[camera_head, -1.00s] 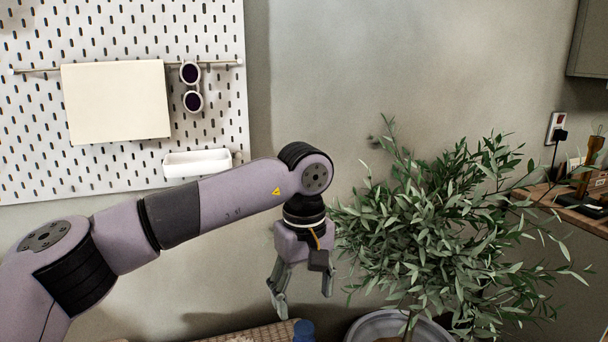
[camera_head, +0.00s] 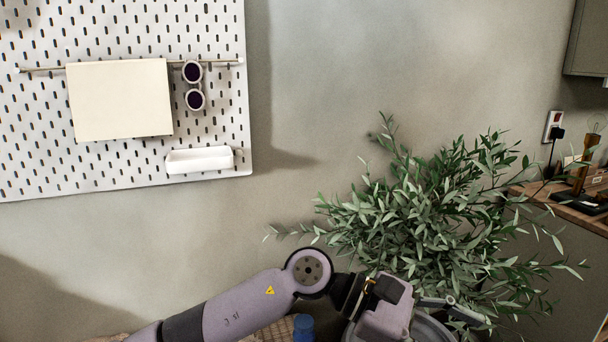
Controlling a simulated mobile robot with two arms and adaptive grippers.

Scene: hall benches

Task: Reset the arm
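My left arm comes in low from the left along the bottom edge. Its purple-grey forearm shows, and the wrist is bent so that the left gripper (camera_head: 450,312) points to the right. The gripper is in front of the plant pot (camera_head: 436,326) and the lower leaves of the plant (camera_head: 430,225). One grey finger shows, standing out from the gripper body, and nothing is seen held. The other finger is hidden or out of frame. The gripper looks open, as its fingers were apart a second ago. My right gripper is not in view.
A white pegboard (camera_head: 120,165) with a blank sheet (camera_head: 120,100), sunglasses (camera_head: 194,85) and a small white tray (camera_head: 199,159) hangs on the wall. A blue cap-like object (camera_head: 303,327) is close to the forearm. A wooden counter (camera_head: 590,220) stands at right.

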